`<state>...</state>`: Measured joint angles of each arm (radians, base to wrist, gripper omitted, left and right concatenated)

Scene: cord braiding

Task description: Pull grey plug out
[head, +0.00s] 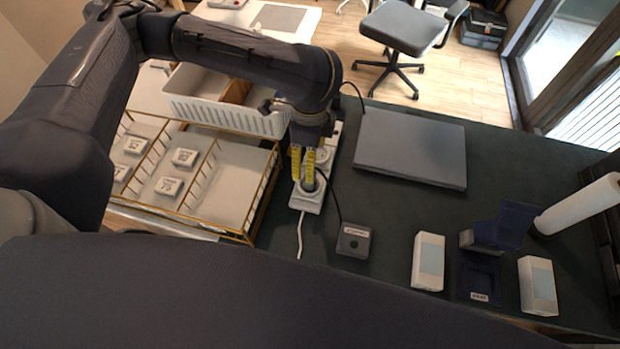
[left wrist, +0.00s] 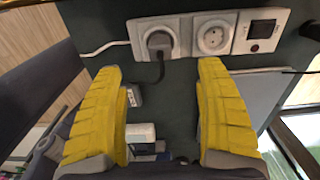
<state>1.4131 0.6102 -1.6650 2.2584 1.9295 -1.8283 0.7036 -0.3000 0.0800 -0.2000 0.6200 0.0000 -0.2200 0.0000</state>
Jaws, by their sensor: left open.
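A white power strip (head: 307,204) lies on the dark desk, and it also shows across the top of the left wrist view (left wrist: 180,24). The dark grey plug (left wrist: 160,41) sits in the socket at the strip's left end there, with a black cord hanging from it. The socket in the middle is empty. My left gripper (head: 304,183) is over the strip in the head view, its yellow fingers partly hiding the plug. In the left wrist view the fingers (left wrist: 160,68) are spread wide, with nothing between them. My right gripper does not show.
A small dark grey box (head: 354,241) stands near the strip. A closed laptop (head: 412,148) lies to its right. White boxes (head: 428,262) (head: 538,286) flank a blue holder (head: 478,275). A wire-edged tray (head: 240,238) and a white bin (head: 226,116) are at left.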

